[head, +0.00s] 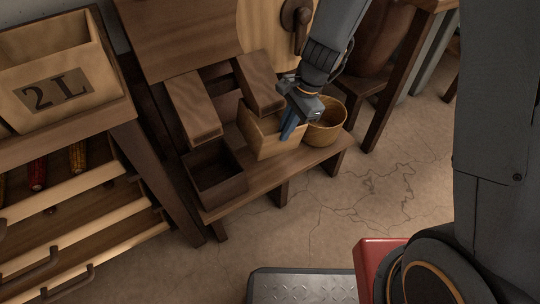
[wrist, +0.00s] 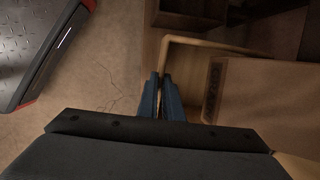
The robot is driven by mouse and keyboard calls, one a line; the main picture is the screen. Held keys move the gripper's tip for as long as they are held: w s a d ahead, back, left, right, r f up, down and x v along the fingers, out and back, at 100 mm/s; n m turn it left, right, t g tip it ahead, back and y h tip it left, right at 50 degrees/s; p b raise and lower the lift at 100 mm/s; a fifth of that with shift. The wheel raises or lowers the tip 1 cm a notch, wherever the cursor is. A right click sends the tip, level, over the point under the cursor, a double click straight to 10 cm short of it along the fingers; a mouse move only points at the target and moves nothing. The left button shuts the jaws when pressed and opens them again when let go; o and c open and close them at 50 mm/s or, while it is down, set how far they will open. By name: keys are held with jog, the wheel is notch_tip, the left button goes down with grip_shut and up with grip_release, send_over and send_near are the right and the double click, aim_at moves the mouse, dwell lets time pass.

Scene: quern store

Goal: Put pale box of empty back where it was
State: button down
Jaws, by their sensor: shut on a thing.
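The pale box (head: 275,146) is at the low wooden bench, below the right one of two sloping brown chutes. It is between a dark box and a round basket. My gripper (head: 291,129) comes down from above at the box's right side, its blue fingers shut on the wall there. In the wrist view the fingers (wrist: 165,95) are close together at the pale box's rim (wrist: 205,42). A brown piece with a dark label covers part of the box there; I cannot read the letters. I cannot tell whether the box rests fully on the bench.
The dark open box (head: 218,184) stands left on the bench (head: 262,174), below the left chute (head: 194,108). The round basket (head: 326,128) is close right of my gripper. A rack with a box marked 2L (head: 58,92) stands at the left.

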jog(key=shift+a, duration=0.15)
jog(key=shift+f, duration=0.35)
notch_tip(320, 180, down, 9)
jog(key=b, duration=0.4)
jog(key=shift+b, duration=0.3)
jog(key=c, duration=1.9)
grip_release()
jog(key=shift+f+b, duration=0.15)
jog(key=shift+b, duration=0.15)
jog(key=p+v, duration=0.4)
jog(key=v, duration=0.4)
jog(key=s+a+r+n, duration=0.2)
jog(key=s+r+n, duration=0.3)
jog(key=s+n, duration=0.1)
jog(key=s+a+r+n+h, duration=0.1)
jog(key=s+a+r+n, duration=0.1)
jog(key=s+r+n, duration=0.4)
jog(key=s+a+r+n+h, duration=0.1)
jog(key=s+r+n, duration=0.4)
jog(key=s, duration=0.5)
jog(key=shift+s+a+r+n, duration=0.2)
jog(key=shift+a+r+n, duration=0.25)
jog(key=shift+n, duration=0.35)
